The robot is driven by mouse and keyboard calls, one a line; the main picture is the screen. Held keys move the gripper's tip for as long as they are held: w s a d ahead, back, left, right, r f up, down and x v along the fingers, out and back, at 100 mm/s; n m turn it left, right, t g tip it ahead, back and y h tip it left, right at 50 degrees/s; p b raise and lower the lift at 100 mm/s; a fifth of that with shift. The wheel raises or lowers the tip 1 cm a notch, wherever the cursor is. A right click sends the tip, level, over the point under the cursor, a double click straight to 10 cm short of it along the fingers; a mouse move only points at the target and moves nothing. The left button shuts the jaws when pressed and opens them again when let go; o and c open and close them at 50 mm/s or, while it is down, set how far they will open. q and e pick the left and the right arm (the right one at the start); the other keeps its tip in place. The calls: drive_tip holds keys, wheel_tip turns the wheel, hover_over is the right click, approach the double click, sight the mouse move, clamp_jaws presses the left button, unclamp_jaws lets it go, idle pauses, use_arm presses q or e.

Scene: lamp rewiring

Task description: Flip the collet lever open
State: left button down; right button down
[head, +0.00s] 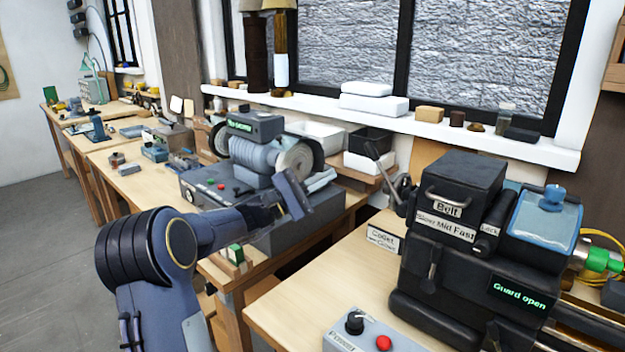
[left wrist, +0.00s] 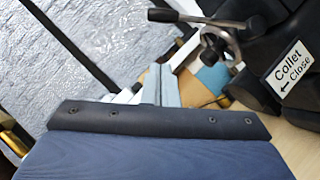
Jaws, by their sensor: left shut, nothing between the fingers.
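The collet lever (head: 378,160) is a grey rod with a dark knob on the left side of the black lathe headstock (head: 470,265). In the head view it leans up and to the left. The left wrist view also shows the lever (left wrist: 190,18) and its hub. A white sign (head: 383,240) below reads "Collet", and in the left wrist view the sign (left wrist: 290,70) reads "Collet Close" with an arrow. My left gripper (head: 292,196) is shut and empty, left of the lever and apart from it. Its fingers (left wrist: 160,85) show in the left wrist view.
A bench grinder (head: 265,150) on a grey base stands behind my left arm. A control box (head: 370,335) with a black knob and red button sits at the front of the wooden bench (head: 290,310). A display on the lathe (head: 518,297) reads "Guard open". The windowsill (head: 480,135) holds small blocks.

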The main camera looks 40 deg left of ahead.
sight(370, 151)
use_arm(q)
drive_tip(key=w+d+r+p, duration=0.2)
drive_tip(key=w+d+r, duration=0.2)
drive_tip(key=d, duration=0.1)
drive_tip(key=shift+d+r, duration=0.15)
idle(0.4)
drive_tip(key=shift+s+d+r+m+g+b, duration=0.15)
drive_tip(key=shift+d+r+m+g+b, duration=0.25)
drive_tip(key=shift+d+r+m+g, duration=0.6)
drive_tip(key=d+r+m+g+b, duration=0.2)
drive_tip(key=d+r+m, duration=0.1)
drive_tip(key=d+m, duration=0.2)
drive_tip(key=shift+s+d+r+m, duration=0.25)
drive_tip(key=shift+d+m, duration=0.05)
drive_tip(key=shift+d, duration=0.55)
drive_tip(key=shift+d+g, duration=0.1)
drive_tip(key=shift+g, duration=0.2)
